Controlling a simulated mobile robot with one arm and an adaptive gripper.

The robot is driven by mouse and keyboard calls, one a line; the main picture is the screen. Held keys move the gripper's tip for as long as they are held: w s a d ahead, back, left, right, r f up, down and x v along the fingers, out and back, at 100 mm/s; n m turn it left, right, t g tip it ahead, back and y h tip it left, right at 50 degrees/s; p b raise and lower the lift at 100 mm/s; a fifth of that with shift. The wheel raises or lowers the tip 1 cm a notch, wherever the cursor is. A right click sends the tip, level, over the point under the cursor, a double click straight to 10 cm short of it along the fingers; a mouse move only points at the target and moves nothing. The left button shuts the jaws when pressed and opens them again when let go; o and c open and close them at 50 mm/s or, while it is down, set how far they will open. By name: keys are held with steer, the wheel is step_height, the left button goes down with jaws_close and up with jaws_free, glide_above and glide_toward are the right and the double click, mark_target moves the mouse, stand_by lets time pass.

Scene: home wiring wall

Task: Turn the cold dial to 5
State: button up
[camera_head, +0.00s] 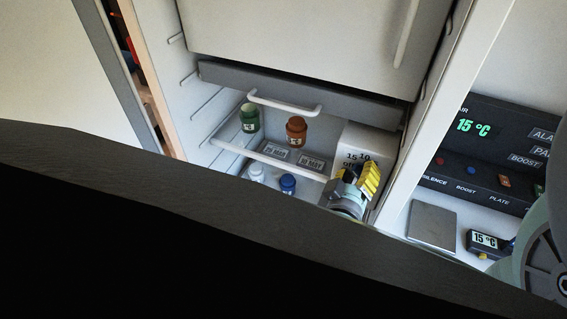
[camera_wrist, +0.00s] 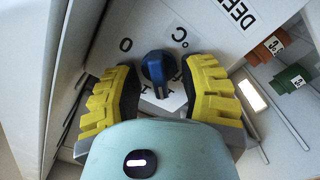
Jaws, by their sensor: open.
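The cold dial is a blue knob (camera_wrist: 155,68) on a white panel, seen in the wrist view. A "0" and a "°C" are printed near it; other marks are partly covered, so I cannot read its setting. My gripper (camera_wrist: 161,78) is open, with one yellow ribbed finger on each side of the knob. I cannot tell whether either finger touches it. In the head view my gripper (camera_head: 357,184) is in front of the white dial box (camera_head: 365,138) inside the fridge.
A green jar (camera_head: 249,117) and a brown jar (camera_head: 296,130) stand on the shelf left of the box. A small blue bottle (camera_head: 288,184) stands below. The fridge's right side wall (camera_head: 437,95) is close to my gripper. A black panel (camera_head: 485,145) reads 15 °C.

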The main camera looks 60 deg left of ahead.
steer(key=shift+w, duration=0.1)
jaws_close()
stand_by(0.4)
